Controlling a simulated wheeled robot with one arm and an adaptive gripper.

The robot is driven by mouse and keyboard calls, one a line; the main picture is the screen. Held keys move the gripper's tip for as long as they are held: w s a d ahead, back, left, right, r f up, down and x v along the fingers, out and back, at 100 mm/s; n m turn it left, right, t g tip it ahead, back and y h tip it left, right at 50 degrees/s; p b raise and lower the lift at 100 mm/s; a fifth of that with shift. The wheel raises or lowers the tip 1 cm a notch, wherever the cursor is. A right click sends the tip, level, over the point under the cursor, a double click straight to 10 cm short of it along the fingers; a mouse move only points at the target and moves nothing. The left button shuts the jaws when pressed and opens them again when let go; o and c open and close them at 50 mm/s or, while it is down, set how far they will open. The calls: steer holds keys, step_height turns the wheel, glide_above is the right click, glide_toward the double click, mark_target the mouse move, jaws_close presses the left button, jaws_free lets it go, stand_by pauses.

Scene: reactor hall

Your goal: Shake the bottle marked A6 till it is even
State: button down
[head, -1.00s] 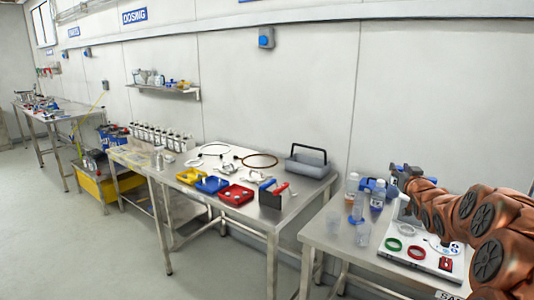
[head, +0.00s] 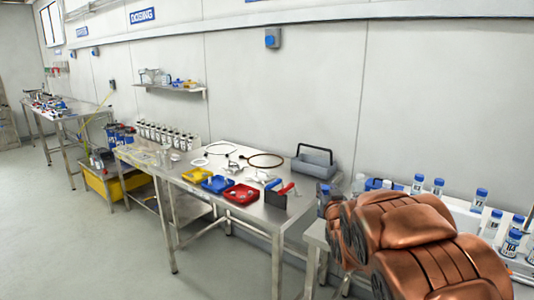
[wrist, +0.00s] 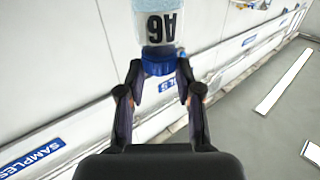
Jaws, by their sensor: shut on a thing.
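In the wrist view a bottle marked A6 (wrist: 160,24) has a clear body, a white label with dark letters upside down in the picture, and a blue cap (wrist: 160,62). My gripper (wrist: 159,72) is shut on it at the cap end, one dark finger on each side. The bottle's far end runs out of the top of the picture, so I cannot tell whether its contents are even. In the head view my copper arm fills the lower right, and the gripper and held bottle are not visible there.
Several blue-capped bottles (head: 479,200) stand behind my arm at the right. My arm hides most of the near table (head: 316,236). The middle table (head: 240,160) holds trays, rings and a grey toolbox (head: 313,163). The wall is close behind; the floor at left is clear.

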steer(key=f+b, duration=0.1)
steer(key=b, duration=0.2)
steer(key=shift+f+b, duration=0.25)
steer(key=shift+b, duration=0.1)
steer(key=shift+r, duration=2.35)
step_height(320, 180, down, 5)
steer(key=b, duration=0.3)
steer(key=shift+r, duration=2.5)
step_height(320, 180, down, 5)
steer(key=b, duration=0.3)
steer(key=shift+r, duration=2.55)
step_height(320, 180, down, 5)
steer(key=b, duration=0.2)
steer(key=shift+r+b, duration=0.1)
steer(key=shift+b, duration=0.2)
